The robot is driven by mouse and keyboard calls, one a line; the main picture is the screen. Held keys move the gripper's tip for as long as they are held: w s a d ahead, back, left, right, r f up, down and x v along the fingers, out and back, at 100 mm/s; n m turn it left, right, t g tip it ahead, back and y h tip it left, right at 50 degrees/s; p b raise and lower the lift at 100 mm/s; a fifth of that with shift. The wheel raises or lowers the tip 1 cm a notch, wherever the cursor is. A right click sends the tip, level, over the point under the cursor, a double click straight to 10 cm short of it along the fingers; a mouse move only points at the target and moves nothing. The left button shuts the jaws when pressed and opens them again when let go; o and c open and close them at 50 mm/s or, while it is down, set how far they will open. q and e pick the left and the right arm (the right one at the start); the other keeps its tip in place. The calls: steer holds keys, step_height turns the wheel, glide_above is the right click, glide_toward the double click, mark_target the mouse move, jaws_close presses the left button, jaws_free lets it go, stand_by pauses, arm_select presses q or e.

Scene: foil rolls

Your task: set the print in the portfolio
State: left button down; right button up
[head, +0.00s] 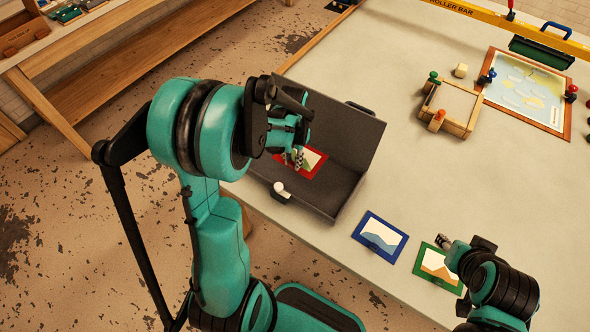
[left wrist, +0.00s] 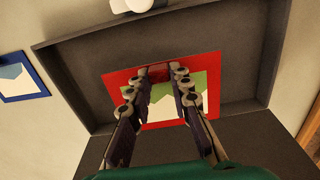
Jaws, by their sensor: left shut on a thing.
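The dark grey portfolio (head: 345,150) stands open on the table, its lid raised at the back. A red-framed print (head: 312,162) is inside its left part; it also shows in the left wrist view (left wrist: 207,98). My left gripper (head: 296,158) is over that print, its fingers shut on the red-framed print near one edge, in the left wrist view (left wrist: 160,72). Whether the print touches the portfolio's floor is unclear. A blue-framed print (head: 370,244) and a green-framed print (head: 428,270) lie on the table. My right gripper (head: 449,243) is beside the green-framed print; its jaws are unclear.
A white knob (head: 280,187) sits at the portfolio's front edge. A wooden frame (head: 455,128) with coloured pegs, a large framed map (head: 525,90) and a yellow roller bar (head: 480,14) are further back.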

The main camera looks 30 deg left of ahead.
mark_target(293, 169)
arm_select(q)
step_height(293, 169, down, 4)
steer(key=shift+d+r+b, duration=0.1)
steer(key=shift+r+b, duration=0.15)
steer(key=shift+b, duration=0.25)
steer(key=shift+s+f, duration=0.2)
steer(key=shift+f, duration=0.1)
step_height(293, 169, down, 4)
steer(key=shift+w+r+b, duration=0.1)
steer(key=shift+b, duration=0.7)
steer(key=c, duration=1.4)
jaws_free()
